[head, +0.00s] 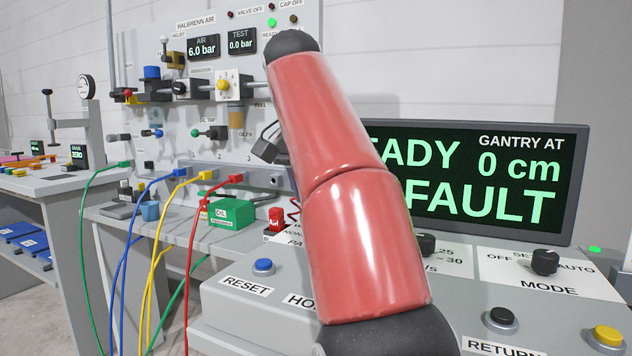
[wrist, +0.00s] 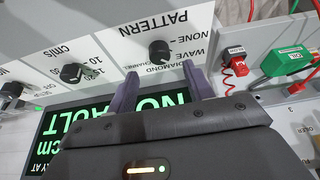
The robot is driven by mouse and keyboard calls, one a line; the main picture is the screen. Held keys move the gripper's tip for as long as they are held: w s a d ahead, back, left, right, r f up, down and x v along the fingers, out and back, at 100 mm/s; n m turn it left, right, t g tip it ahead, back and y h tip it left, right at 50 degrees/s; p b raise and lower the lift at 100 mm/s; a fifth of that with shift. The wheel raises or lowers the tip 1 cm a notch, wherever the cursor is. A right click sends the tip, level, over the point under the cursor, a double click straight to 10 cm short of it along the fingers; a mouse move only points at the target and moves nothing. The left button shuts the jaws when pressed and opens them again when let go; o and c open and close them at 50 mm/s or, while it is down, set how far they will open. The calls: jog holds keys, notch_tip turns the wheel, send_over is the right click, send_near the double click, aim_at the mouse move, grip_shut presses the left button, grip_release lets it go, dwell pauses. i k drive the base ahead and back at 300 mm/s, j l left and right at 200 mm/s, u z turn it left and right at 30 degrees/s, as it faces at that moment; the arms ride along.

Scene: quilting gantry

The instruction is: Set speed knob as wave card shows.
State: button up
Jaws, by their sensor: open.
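The speed knob (head: 425,245) is a black dial on a white plate marked cm/s, partly hidden behind my arm in the head view. In the wrist view the speed knob (wrist: 72,73) sits left of my gripper, upside down, with its pointer setting too small to read surely. My gripper (wrist: 161,72) is open and empty, its two fingers apart near the pattern knob (wrist: 160,50). That knob's plate reads NONE, WAVE, DIAMOND and CHANNEL. No wave card can be made out in either view.
A dark screen (head: 572,170) behind the panel shows READY, NO FAULT and GANTRY AT 0 cm. The mode knob (head: 545,262) is to the right. Blue (head: 263,267), black (head: 501,320) and yellow (head: 607,340) buttons stand up from the console. A green box (head: 233,213) and hoses are left.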

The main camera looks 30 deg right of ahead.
aim_at(427, 242)
jog(key=k, duration=1)
